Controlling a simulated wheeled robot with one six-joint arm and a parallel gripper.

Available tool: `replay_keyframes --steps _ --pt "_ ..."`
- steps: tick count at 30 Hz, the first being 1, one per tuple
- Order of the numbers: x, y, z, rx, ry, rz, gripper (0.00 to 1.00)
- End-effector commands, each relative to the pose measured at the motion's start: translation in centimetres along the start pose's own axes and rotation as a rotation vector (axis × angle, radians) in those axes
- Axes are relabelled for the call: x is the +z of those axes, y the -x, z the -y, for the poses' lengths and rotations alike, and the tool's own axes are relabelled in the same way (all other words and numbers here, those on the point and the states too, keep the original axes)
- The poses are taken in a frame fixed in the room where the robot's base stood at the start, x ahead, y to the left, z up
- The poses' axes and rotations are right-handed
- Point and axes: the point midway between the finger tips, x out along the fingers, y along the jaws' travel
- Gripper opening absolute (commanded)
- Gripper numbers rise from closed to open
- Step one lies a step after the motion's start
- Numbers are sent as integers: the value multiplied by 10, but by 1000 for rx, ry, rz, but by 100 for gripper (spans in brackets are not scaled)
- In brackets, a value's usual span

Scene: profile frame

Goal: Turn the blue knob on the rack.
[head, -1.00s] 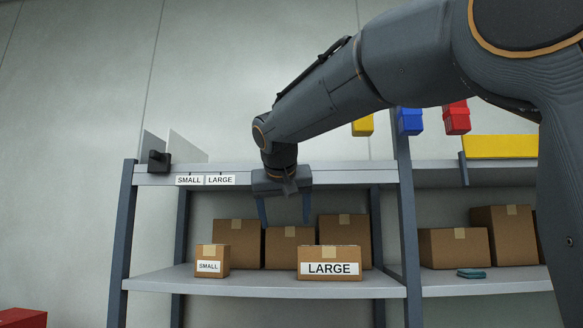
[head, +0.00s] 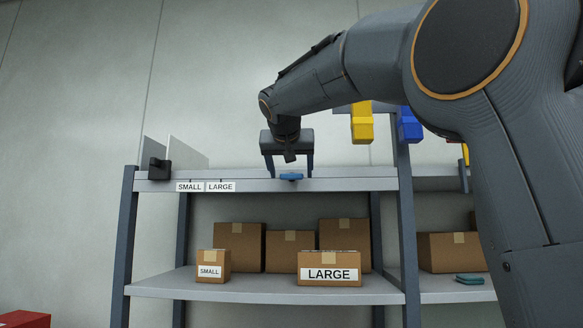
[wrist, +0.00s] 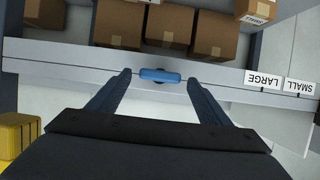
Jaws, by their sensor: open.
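The blue knob (head: 291,177) sits on the front edge of the rack's top shelf (head: 345,184), to the right of the SMALL and LARGE labels. In the wrist view the knob (wrist: 160,75) is a short bar lying along the shelf edge, between my fingertips. My gripper (head: 289,174) is open, reaching down over the shelf edge with one finger on each side of the knob. In the wrist view my gripper (wrist: 159,77) shows a gap between each finger and the knob's ends. Whether the fingertips are level with the knob in depth is hard to tell.
Cardboard boxes stand on the lower shelf, including a SMALL box (head: 213,263) and a LARGE box (head: 329,268). A black block (head: 159,169) is at the top shelf's left end. Yellow (head: 362,123) and blue (head: 409,125) bins hang at upper right.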

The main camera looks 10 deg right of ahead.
Motion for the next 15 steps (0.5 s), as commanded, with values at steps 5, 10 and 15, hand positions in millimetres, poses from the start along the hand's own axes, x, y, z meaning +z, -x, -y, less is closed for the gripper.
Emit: replay_keyframes --steps 5,10,15 --pt "0 -2 0 0 0 0 72" --pt "0 -2 0 0 0 0 63" --pt "0 -2 0 -1 0 0 35"
